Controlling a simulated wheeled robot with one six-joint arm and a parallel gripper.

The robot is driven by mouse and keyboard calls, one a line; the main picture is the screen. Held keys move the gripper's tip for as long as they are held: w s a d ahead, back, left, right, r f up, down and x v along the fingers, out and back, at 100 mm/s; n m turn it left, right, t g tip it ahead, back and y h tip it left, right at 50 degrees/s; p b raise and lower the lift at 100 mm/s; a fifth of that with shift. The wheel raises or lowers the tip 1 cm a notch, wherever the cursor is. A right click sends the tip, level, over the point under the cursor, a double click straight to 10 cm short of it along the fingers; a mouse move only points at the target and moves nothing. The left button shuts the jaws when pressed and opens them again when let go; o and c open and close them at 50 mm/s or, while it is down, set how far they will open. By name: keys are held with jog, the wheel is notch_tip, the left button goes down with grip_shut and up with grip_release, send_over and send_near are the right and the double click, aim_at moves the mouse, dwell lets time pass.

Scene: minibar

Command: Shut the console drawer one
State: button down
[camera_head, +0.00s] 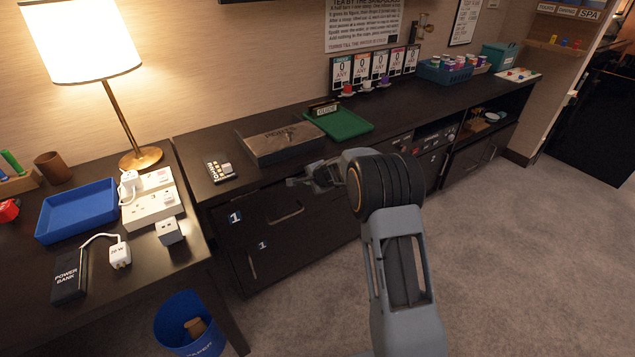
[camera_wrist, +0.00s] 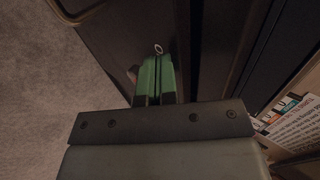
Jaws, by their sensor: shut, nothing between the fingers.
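The dark console (camera_head: 385,115) runs along the wall. Its left drawer front (camera_head: 258,208) bears a blue label marked 1 (camera_head: 234,217) and has a cut-out pull (camera_head: 287,213). I cannot tell how far this drawer stands out from the console. A lower front carries another 1 label (camera_head: 262,245). My gripper (camera_head: 292,182) is at the drawer's upper right, its fingers pointing left. In the wrist view its green-lit fingers (camera_wrist: 155,78) are shut and empty beside dark panels. Whether they touch the front is not clear.
On the console top are a card-like black device (camera_head: 220,170), a wooden box (camera_head: 280,143) and a green tray (camera_head: 345,124). The desk at left holds a blue tray (camera_head: 47,236) and a lamp (camera_head: 141,158). A blue bin (camera_head: 207,345) stands below. Carpet in front is clear.

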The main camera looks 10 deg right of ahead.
jog(key=shift+w+a+r, duration=0.1)
jog(key=shift+w+a, duration=0.05)
jog(key=shift+w, duration=0.35)
jog(key=shift+w+a+r, duration=0.1)
jog(key=shift+w+a, duration=0.05)
jog(key=shift+w, duration=0.35)
jog(key=shift+a, duration=0.1)
